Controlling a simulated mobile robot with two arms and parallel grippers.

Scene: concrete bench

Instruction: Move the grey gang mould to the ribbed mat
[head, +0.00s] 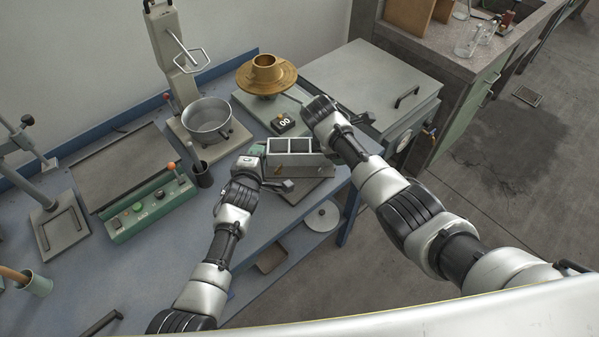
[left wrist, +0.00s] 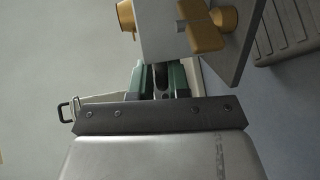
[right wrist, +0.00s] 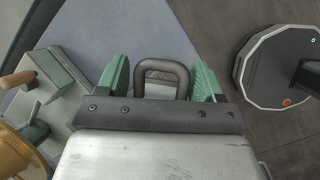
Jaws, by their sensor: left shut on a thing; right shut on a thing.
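The grey gang mould (head: 300,161), an open-topped box with square compartments, is at the right front of the bench. My left gripper (head: 262,168) is at its left end; in the left wrist view its green fingers (left wrist: 161,80) are closed at the mould's pale end (left wrist: 160,25), with brass-coloured fittings close by.
A metal pan (head: 207,120) and green control box (head: 150,207) are to the left. A grey lidded tank (head: 365,80) is at the back right. The bench edge is close in front.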

